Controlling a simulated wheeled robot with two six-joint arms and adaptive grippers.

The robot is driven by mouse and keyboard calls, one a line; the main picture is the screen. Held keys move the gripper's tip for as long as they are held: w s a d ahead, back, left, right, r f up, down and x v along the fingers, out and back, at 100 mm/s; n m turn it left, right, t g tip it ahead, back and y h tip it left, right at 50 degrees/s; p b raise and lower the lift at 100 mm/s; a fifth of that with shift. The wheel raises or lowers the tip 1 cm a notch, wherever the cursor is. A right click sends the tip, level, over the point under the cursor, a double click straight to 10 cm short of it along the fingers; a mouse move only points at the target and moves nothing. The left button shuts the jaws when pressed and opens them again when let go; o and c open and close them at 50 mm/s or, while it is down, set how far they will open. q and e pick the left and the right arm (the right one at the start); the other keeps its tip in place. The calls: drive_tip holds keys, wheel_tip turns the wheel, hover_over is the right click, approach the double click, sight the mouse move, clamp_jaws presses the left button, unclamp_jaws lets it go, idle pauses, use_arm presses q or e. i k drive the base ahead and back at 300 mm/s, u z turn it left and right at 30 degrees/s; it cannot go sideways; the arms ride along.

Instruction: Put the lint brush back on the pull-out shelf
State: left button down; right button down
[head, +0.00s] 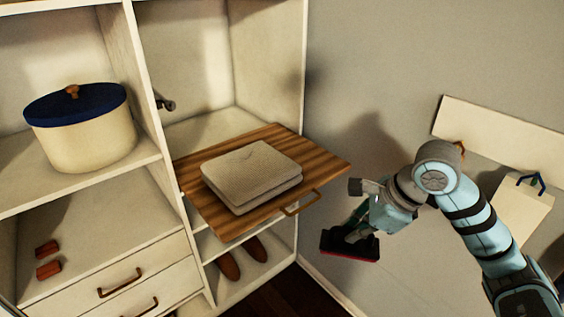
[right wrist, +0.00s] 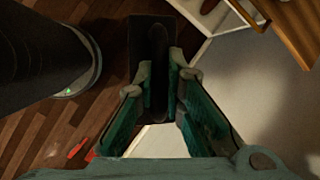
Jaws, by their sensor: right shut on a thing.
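The lint brush (head: 350,249) is dark with a red edge along its underside. My right gripper (head: 359,232) is shut on it and holds it in the air, to the right of the pull-out shelf and lower in the picture. In the right wrist view the dark brush (right wrist: 142,40) lies between the two fingers, its handle pinched by the fingertips. The pull-out shelf (head: 325,168) is a striped wooden board with a front handle, extended out of the cabinet. A folded light cloth stack (head: 250,175) lies on its middle. My left gripper is not in view.
Bare wood shows around the cloth stack, widest on the right side of the shelf. Brown shoes (head: 256,248) stand on a lower shelf. A cream pot with a blue lid (head: 85,140) sits on the left. A grey wall (head: 380,60) stands behind.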

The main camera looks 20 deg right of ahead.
sight(314, 157)
drive_tip(key=z, duration=0.5)
drive_tip(key=i, duration=1.25)
drive_tip(key=u, duration=0.55)
